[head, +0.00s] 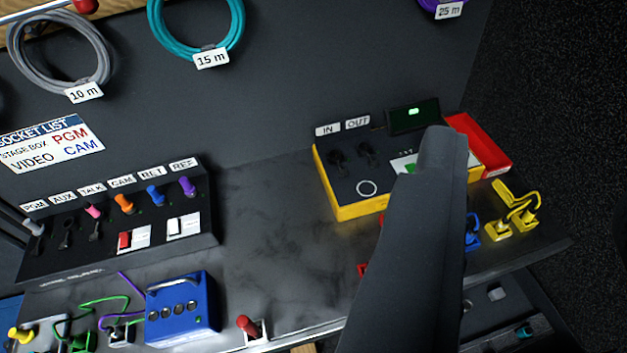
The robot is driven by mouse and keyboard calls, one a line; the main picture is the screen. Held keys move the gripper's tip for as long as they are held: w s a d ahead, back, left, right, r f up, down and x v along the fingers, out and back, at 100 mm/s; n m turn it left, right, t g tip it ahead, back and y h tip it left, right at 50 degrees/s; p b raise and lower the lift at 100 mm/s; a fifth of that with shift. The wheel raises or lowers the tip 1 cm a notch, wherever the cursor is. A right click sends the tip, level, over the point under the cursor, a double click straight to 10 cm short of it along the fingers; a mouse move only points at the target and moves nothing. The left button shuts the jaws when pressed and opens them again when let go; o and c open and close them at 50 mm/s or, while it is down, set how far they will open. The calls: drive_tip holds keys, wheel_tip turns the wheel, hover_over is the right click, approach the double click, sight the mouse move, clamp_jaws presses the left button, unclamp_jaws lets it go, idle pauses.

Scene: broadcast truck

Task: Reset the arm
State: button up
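My gripper (441,145) shows as one long dark grey shape rising from the bottom edge, right of centre, in the head view. Its tip appears in front of the yellow-edged box (357,211) with the IN and OUT labels. I cannot make out two separate fingers or a gap between them, and I see nothing held. The shape hides the right part of that box and part of the bench behind it. Whether the tip touches anything cannot be told.
A socket panel (110,256) with coloured plugs and a blue box (181,309) stand at left. A red tray (482,145) and yellow connectors (514,212) are at right. Coiled cables (196,27) hang on the wall. The middle of the grey bench (268,215) is clear.

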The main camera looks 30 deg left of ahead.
wheel_tip(320, 180, up, 4)
drive_tip(key=p, duration=0.3)
drive_tip(key=shift+w+f+p, duration=0.1)
drive_tip(key=shift+p, duration=0.3)
